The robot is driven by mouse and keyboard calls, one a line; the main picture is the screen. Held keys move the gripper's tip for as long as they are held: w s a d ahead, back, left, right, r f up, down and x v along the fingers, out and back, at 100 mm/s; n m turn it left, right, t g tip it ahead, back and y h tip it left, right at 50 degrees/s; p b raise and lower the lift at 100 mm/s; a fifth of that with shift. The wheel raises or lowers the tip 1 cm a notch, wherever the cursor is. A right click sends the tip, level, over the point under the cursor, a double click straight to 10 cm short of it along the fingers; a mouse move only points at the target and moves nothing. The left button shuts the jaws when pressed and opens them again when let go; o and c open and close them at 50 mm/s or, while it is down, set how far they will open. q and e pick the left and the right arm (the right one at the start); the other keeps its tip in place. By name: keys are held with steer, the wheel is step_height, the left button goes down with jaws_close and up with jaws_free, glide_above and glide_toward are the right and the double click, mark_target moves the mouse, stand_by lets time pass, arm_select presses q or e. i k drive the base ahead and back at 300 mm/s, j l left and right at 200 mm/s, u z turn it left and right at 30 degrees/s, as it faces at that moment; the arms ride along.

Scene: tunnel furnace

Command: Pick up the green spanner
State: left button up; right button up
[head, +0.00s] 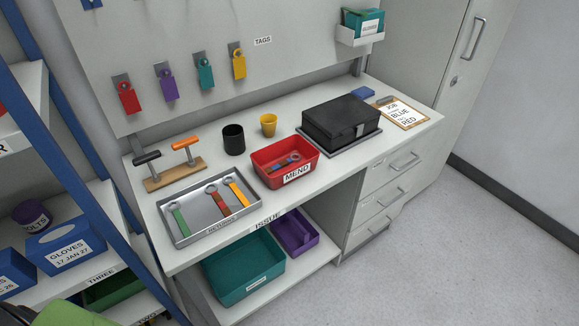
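The green spanner (179,219) lies at the left end of a shallow grey metal tray (195,238) on the white workbench. A red spanner (219,202) and an orange-yellow spanner (238,190) lie to its right in the same tray, side by side and apart from it. The green spanner's ring end points to the back of the tray. Nothing covers it. Neither of my grippers is in view.
A wooden stand (175,176) with black and orange handles stands behind the tray. A red MEND bin (285,172) is to its right, with black and yellow cups behind. A blue-framed shelf (75,160) borders the bench on the left. Floor space is free at right.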

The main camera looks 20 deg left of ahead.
mark_target(181, 222)
steer(key=u, duration=1.45)
